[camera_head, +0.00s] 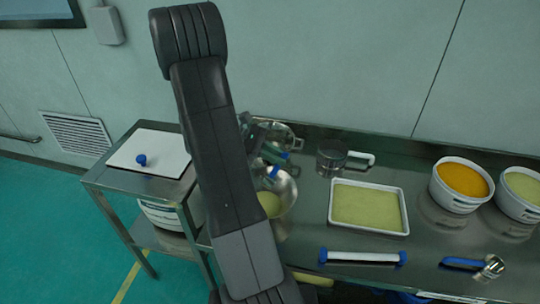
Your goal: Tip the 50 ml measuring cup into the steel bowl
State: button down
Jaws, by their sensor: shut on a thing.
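The steel bowl (290,193) stands on the steel table just right of my arm, with pale green material visible in it. My arm hides its left side. My gripper (266,153) is above and behind the bowl, mostly hidden by my arm. It is shut on a blue-handled item, which I take to be the measuring cup (281,155). The cup's body and tilt cannot be made out. Another steel cup with a blue handle (490,268) lies at the table's front right.
A white tray (405,212) of pale green material lies mid-table. A blue-ended white roller (362,256) lies before it. A clear jug (331,158) stands behind. Tubs of orange (452,201) and pale green material (516,211) stand right.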

jog(key=shift+s+d+f+t+y+b, duration=0.1)
jog(key=shift+s+d+t+y+b, duration=0.05)
jog(key=shift+s+d+y+b, duration=0.2)
jog(key=shift+s+d+f+t+y+b, duration=0.15)
jog(key=shift+d+y, duration=0.1)
jog(key=shift+d, duration=0.2)
jog(key=s+d+f+m+t+y, duration=0.1)
jog(key=s+d+f+t+y, duration=0.2)
jog(key=y, duration=0.7)
jog(key=shift+s+d+f+m+t+y, duration=0.2)
jog(key=shift+d+f+m+t+y, duration=0.15)
jog(key=shift+d+f+t, duration=1.25)
jog(key=shift+d+f+g, duration=0.1)
jog(key=shift+f+g, duration=0.2)
jog(key=shift+f, duration=0.1)
